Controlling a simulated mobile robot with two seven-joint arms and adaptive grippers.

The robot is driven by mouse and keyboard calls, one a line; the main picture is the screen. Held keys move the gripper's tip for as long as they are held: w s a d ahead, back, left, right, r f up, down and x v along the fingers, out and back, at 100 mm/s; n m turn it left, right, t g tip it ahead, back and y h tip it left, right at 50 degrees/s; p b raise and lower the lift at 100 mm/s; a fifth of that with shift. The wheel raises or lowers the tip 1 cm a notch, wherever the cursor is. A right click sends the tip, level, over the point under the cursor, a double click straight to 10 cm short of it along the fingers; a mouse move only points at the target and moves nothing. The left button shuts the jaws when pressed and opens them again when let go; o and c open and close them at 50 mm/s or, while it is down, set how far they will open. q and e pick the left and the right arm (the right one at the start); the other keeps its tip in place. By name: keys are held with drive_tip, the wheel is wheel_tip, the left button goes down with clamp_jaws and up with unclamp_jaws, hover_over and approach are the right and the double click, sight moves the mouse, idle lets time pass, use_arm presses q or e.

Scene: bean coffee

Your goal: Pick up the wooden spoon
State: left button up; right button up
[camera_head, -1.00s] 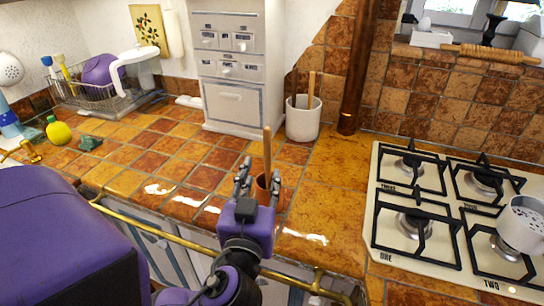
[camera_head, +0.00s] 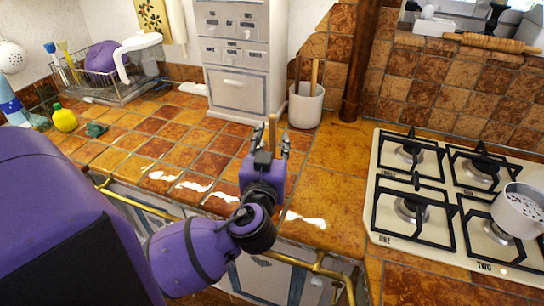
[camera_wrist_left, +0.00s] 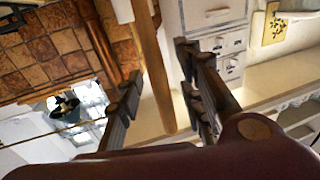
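In the left wrist view the spoon's handle (camera_wrist_left: 154,72) runs up between the two spread fingers, with a gap on the right side. My left gripper is open around the handle. The spoon's lower end is hidden by the gripper. My right gripper is not in view.
A white pot (camera_head: 305,106) with wooden utensils stands behind the gripper, beside a white drawer cabinet (camera_head: 238,85). The stove (camera_head: 378,205) with a saucepan (camera_head: 519,211) is to the right. A brass rail (camera_head: 165,225) runs along the counter front.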

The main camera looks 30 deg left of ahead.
sight(273, 115)
use_arm(q)
clamp_jaws()
drive_tip(key=shift+r, duration=0.15)
wheel_tip(273, 115, up, 10)
drive_tip(key=shift+f+p, duration=0.15)
drive_tip(key=shift+p, duration=0.3)
idle(0.4)
